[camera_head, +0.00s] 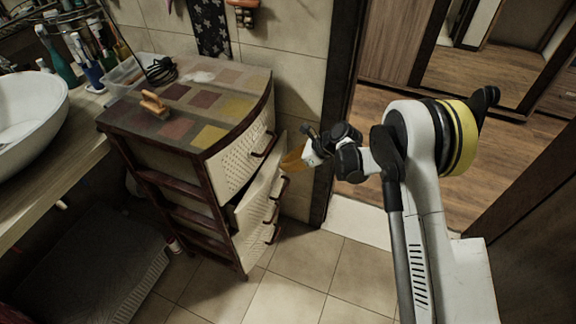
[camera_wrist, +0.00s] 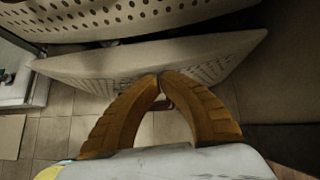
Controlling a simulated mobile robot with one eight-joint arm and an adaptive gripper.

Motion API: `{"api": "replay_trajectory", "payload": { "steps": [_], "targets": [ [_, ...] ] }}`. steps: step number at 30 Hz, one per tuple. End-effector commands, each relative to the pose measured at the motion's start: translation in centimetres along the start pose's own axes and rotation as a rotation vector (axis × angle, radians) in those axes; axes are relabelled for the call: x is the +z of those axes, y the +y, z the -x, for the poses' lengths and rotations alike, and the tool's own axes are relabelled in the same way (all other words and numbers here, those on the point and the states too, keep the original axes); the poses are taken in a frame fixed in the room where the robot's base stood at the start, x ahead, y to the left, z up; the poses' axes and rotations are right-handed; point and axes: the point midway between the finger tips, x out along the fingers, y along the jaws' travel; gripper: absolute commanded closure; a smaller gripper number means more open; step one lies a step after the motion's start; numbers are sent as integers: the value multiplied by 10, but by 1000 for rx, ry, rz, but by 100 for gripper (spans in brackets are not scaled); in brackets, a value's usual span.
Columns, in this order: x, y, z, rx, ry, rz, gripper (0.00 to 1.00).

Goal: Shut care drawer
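The drawer cabinet (camera_head: 160,165) has a curved front with several pale perforated drawers. The second drawer from the top (camera_head: 262,190) stands partly pulled out, with a dark gap at its side; I take it as the care drawer. Its front also shows in the wrist view (camera_wrist: 95,66). My gripper (camera_head: 290,162) is at the upper right of this drawer's front. In the wrist view its two orange fingers (camera_wrist: 160,76) meet at the tips, with nothing visible held between them. A brown handle shows partly behind the fingers. I cannot tell whether the tips touch the drawer.
The top drawer (camera_head: 242,160) looks closed above it. A wooden-handled brush (camera_head: 153,103) and a black cable (camera_head: 160,70) lie on the cabinet top. A white basin (camera_head: 30,115) stands at left. A door frame (camera_head: 345,90) is close behind my gripper. Tiled floor is clear in front.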

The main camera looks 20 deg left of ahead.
Motion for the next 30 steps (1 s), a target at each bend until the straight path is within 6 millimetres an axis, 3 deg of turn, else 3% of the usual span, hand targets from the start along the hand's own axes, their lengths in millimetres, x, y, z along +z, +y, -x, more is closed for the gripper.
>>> {"api": "replay_trajectory", "payload": {
  "steps": [5, 15, 30],
  "targets": [
    [2, 0, -2, 1, 0, 1, 100],
    [38, -4, -38, 2, 0, 1, 100],
    [31, -8, -30, -1, -1, 0, 100]
  ]
}}
